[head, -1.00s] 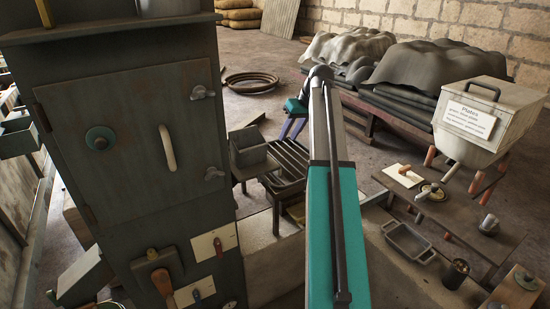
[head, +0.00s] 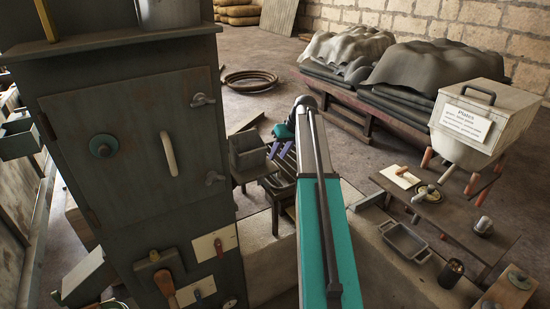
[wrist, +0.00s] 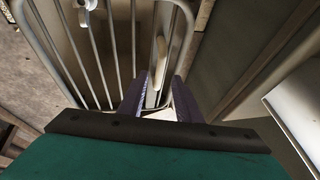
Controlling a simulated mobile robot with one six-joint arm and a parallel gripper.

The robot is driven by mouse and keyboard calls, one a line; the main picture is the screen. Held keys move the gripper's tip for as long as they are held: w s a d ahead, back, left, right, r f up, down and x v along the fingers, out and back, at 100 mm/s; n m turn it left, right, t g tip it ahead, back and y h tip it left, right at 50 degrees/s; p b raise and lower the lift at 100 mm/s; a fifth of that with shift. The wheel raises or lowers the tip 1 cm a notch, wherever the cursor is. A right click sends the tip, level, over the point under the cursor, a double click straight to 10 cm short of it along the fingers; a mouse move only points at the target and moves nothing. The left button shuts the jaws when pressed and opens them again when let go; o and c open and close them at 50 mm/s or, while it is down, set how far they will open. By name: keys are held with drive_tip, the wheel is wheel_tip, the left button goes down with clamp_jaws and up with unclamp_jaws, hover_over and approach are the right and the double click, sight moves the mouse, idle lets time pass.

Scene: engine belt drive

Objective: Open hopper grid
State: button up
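The hopper grid is a frame of pale metal bars with a rounded outer rim. It fills the upper left and middle of the wrist view (wrist: 97,50), and part of it shows in the head view (head: 284,168), partly behind my arm. My gripper (head: 280,150) is above the grid, pointing down, its two purple fingers apart. In the wrist view the gripper (wrist: 158,103) has its fingers on either side of a pale bar near the grid's edge. I cannot tell whether they touch it.
A tall dark cabinet (head: 133,135) with a latched door stands close on the left. A box-like dark bin (head: 249,152) is beside the grid. A low bench (head: 450,212) and a white hopper labelled Plates (head: 470,125) are at right. Covered stacks (head: 425,75) lie behind.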

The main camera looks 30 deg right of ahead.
drive_tip(key=shift+p+x, duration=0.4)
drive_tip(key=shift+x, duration=1.4)
drive_tip(key=shift+a, duration=0.1)
clamp_jaws()
